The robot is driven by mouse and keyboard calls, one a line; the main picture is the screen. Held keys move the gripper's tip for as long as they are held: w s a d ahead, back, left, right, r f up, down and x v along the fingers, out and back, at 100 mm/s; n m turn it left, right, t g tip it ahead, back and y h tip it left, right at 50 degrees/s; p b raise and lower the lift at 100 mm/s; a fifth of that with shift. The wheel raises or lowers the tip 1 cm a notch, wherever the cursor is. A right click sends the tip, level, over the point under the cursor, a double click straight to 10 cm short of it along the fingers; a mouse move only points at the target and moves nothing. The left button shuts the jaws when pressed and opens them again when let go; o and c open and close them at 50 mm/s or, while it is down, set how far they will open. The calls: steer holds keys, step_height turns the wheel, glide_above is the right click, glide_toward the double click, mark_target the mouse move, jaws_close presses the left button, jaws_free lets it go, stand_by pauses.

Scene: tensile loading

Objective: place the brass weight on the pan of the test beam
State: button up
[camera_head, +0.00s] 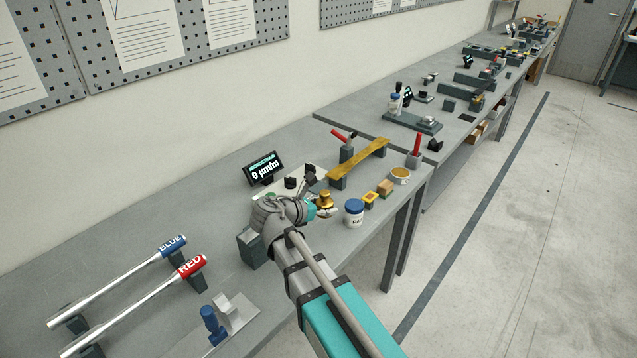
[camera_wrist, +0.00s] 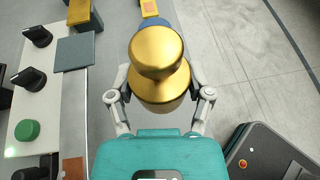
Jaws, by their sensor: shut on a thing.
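The brass weight (camera_head: 325,197) is a knobbed gold-coloured piece held in my gripper (camera_head: 322,209) above the bench. In the wrist view the brass weight (camera_wrist: 160,68) sits between both fingers of my gripper (camera_wrist: 160,98), which are shut on it. The test beam (camera_head: 358,158) is a long gold bar on dark supports, beyond and to the right of my gripper. One end of the beam (camera_wrist: 79,10) shows at the top of the wrist view. I cannot make out the pan clearly.
A blue-lidded white jar (camera_head: 354,212) stands close to the right of my gripper. A display (camera_head: 263,168) reads 0 µm/m.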

mark_target(328, 191)
steer(key=shift+w+a, duration=0.1)
stand_by(0.3)
steer(key=shift+r, duration=0.1)
steer(key=shift+r, duration=0.1)
steer(key=r+p, duration=0.7)
steer(key=d+r+p, duration=0.1)
steer(key=r+p, duration=0.3)
steer(key=shift+w, duration=0.2)
steer(key=w+a+f+b, duration=0.1)
steer(key=w+f+b, duration=0.2)
steer(key=w, duration=0.1)
steer(key=w+a+f+b, duration=0.1)
steer(key=w+f+b, duration=0.1)
steer(key=w+f, duration=0.1)
steer(key=w+a+f+b, duration=0.1)
steer(key=w+f+b, duration=0.2)
steer(key=w, duration=0.2)
steer(key=shift+w+a+b, duration=0.25)
steer(key=shift+w+b, duration=0.1)
stand_by(0.5)
